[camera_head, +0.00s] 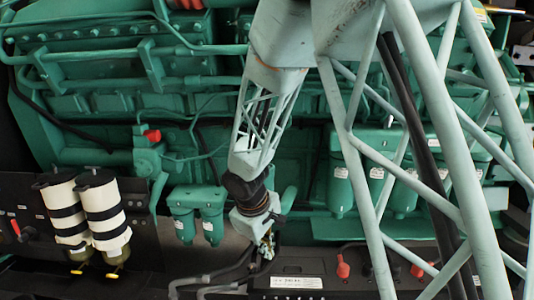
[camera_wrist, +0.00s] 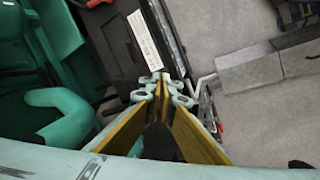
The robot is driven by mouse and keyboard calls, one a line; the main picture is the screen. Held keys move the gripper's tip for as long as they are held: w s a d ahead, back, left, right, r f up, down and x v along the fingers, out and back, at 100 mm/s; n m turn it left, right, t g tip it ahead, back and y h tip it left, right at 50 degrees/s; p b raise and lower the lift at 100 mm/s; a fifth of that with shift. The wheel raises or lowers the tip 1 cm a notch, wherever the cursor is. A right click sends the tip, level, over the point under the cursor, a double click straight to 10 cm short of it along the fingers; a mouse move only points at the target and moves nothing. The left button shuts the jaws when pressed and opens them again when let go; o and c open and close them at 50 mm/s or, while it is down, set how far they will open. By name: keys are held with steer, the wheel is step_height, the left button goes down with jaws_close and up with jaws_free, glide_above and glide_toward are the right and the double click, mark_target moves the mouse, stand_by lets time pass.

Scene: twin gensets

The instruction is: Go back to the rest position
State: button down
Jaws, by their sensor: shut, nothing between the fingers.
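My gripper (camera_head: 267,243) hangs at the end of my pale green lattice arm, low in the middle of the head view. It is in front of the green engine (camera_head: 100,100). In the wrist view my gripper (camera_wrist: 160,88) shows yellow inner pads and pale green fingertips drawn together. It is shut and holds nothing. The fingertips overlap the view of a black panel with a white label (camera_wrist: 144,40); I cannot tell the distance between them.
Two white canisters with black bands (camera_head: 103,215) stand at the left. Green filter bowls (camera_head: 197,212) are left of my gripper. Red-capped parts (camera_head: 343,269) sit low at the right. The wrist view shows grey floor (camera_wrist: 260,120) and a grey block (camera_wrist: 250,72) at the right.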

steer(key=s+d+r+m, duration=0.6)
steer(key=s+d+r, duration=1.15)
steer(key=r, duration=0.35)
steer(key=s+d+r+m+y, duration=0.1)
steer(key=s+r+m, duration=0.1)
steer(key=s, duration=1.1)
steer(key=s+d+r+m, duration=0.2)
steer(key=s+r+m, duration=0.1)
steer(key=s, duration=0.9)
steer(key=shift+s+d+r+y, duration=0.2)
steer(key=shift+s+r+y, duration=0.15)
steer(key=shift+y, duration=0.05)
